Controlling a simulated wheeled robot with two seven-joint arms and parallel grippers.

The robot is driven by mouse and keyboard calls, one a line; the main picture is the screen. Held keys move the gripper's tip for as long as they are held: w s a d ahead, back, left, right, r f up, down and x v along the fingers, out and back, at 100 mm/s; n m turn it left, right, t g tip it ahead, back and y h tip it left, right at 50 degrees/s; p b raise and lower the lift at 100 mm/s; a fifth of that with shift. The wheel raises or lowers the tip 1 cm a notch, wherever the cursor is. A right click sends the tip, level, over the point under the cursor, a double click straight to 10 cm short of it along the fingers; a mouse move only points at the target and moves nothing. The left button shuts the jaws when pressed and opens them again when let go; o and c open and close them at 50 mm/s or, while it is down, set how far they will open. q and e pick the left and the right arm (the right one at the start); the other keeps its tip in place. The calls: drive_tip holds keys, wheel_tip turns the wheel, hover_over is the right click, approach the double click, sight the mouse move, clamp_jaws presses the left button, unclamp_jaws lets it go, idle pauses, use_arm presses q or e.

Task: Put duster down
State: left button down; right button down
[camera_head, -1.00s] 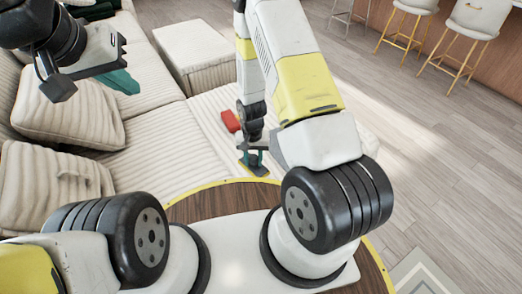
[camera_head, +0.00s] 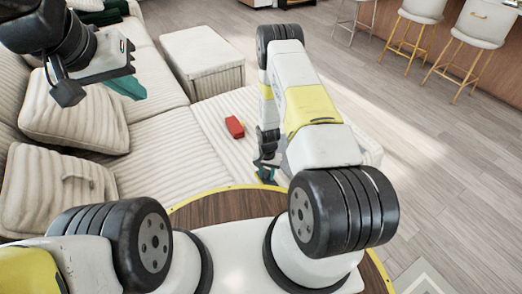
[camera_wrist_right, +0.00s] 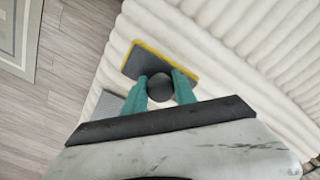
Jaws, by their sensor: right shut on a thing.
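The duster (camera_wrist_right: 147,61) shows in the right wrist view as a flat dark grey pad with a yellow edge and a dark round knob. My right gripper (camera_wrist_right: 160,87) is shut on it, with teal fingers on either side of the knob. In the head view my right gripper (camera_head: 266,172) is low over the near edge of the cream sofa seat (camera_head: 205,150). The duster is mostly hidden there, and I cannot tell whether it touches the seat. My left gripper (camera_head: 126,84) is raised at the upper left, away from the duster; its finger opening is unclear.
A red object (camera_head: 234,127) lies on the seat just left of my right gripper. Cushions (camera_head: 75,110) lie at the left, and an ottoman (camera_head: 203,62) stands behind. Stools (camera_head: 477,35) stand at the far right. The wooden floor (camera_head: 440,140) is clear at right.

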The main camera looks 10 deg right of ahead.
sight(267, 174)
drive_tip(key=w, duration=0.2)
drive_tip(key=shift+w+d+f, duration=0.15)
drive_tip(key=shift+w+d, duration=0.15)
drive_tip(key=shift+d, duration=0.1)
drive_tip(key=shift+w+f, duration=0.1)
drive_tip(key=shift+f, duration=1.65)
drive_tip(key=shift+f, duration=0.15)
drive_tip(key=c, duration=1)
unclamp_jaws()
